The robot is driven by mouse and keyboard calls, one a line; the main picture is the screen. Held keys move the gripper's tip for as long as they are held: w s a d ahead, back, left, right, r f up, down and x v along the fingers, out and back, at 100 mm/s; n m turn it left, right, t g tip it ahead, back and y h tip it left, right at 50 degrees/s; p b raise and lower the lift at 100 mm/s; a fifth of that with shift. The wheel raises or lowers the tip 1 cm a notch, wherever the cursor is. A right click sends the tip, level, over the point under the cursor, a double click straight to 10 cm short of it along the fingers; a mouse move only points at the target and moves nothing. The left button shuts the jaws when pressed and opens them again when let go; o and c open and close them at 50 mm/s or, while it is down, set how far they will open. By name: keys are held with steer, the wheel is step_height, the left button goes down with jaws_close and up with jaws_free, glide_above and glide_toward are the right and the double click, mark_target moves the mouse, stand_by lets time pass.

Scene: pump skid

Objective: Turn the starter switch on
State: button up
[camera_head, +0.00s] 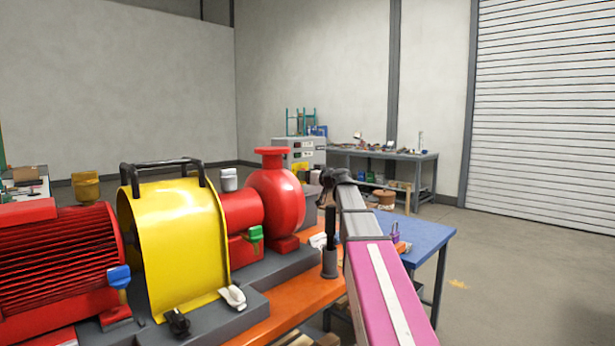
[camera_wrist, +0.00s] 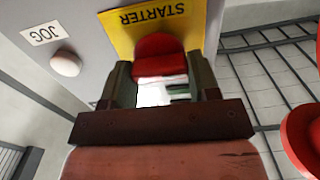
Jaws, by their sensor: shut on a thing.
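The starter switch (camera_wrist: 160,52) has a red handle on a yellow plate (camera_wrist: 122,40), whose STARTER label appears upside down in the wrist view. My gripper (camera_wrist: 162,72) has one finger on each side of the red handle and is shut on it. The fingers hide the handle's sides. Below the handle, a white and green patch shows between the fingers; I cannot tell what it is. In the head view, my arm reaches away past the pump, and the switch itself cannot be made out.
A white JOG button (camera_wrist: 66,64) sits beside the plate on the grey panel. In the head view, the red pump (camera_head: 275,195) and yellow guard (camera_head: 175,250) stand left of my arm. A blue table (camera_head: 425,235) is to its right, with open floor beyond.

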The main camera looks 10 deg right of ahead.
steer(key=shift+m, duration=0.3)
steer(key=m, duration=0.4)
steer(key=shift+d, duration=0.1)
steer(key=m, duration=0.5)
steer(key=shift+w, duration=0.1)
steer(key=m, duration=0.4)
steer(key=shift+f, duration=0.15)
steer(key=shift+d+m, duration=0.1)
steer(key=shift+m, duration=2)
steer(key=o, duration=0.9)
